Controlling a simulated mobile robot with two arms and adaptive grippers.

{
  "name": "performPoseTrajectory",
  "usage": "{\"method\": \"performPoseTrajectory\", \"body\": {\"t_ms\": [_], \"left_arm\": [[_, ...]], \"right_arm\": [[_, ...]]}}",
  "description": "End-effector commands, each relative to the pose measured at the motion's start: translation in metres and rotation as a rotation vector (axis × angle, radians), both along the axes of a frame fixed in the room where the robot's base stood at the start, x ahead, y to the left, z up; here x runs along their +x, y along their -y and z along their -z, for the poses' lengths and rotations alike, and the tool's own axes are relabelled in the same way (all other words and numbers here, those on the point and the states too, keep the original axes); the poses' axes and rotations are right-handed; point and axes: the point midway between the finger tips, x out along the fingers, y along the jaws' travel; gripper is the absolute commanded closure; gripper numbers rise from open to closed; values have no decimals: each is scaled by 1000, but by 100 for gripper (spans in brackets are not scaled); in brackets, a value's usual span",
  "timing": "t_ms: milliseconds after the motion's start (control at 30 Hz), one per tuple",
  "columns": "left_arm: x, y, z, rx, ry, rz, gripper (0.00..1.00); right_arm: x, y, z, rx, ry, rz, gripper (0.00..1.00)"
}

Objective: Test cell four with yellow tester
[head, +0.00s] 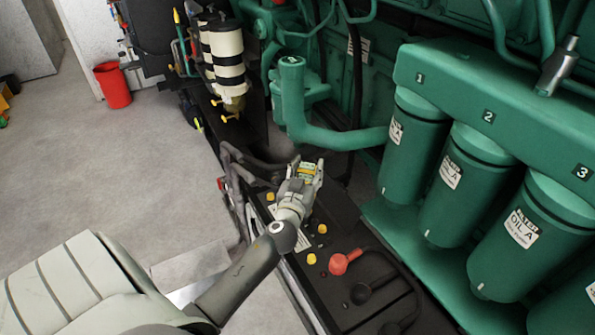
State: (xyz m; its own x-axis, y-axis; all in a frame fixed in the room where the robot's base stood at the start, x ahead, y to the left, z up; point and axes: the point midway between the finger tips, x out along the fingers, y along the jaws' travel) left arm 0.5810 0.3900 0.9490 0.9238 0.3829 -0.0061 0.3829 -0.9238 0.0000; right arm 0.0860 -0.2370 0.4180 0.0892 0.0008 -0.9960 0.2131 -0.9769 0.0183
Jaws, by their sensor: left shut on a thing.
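My left gripper (308,171) is shut on a small yellow tester (306,169), which shows between its fingers. It is over the far part of a black battery (330,282). The fingers hide part of the battery top, and I cannot tell whether the tester touches it. Several yellow caps show on the battery, including one at the far left (270,196) and one nearer me (311,258). A red terminal cover (340,263) and a black terminal cover (362,293) are toward the near end. Cell numbers are not readable. My right gripper is out of view.
Green oil filters (464,178) marked 1 to 3 stand right of the battery. A curved green pipe (330,135) runs beyond the gripper. White and black cylinders (222,58) are at the back. A red bin (113,85) stands on the open grey floor at left.

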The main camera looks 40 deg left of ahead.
Motion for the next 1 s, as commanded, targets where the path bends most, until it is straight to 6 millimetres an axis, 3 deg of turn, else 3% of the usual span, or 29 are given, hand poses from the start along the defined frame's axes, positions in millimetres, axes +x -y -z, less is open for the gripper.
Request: {"method": "performPoseTrajectory", "body": {"t_ms": [367,400,600,1000], "left_arm": [[36,15,0,3,2,0,83],[34,14,11,2,1,-1,83],[34,14,23,1,3,0,83],[33,14,27,2,4,0,83]], "right_arm": [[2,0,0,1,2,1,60],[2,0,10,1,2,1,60],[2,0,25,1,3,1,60],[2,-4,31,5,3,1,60]]}}
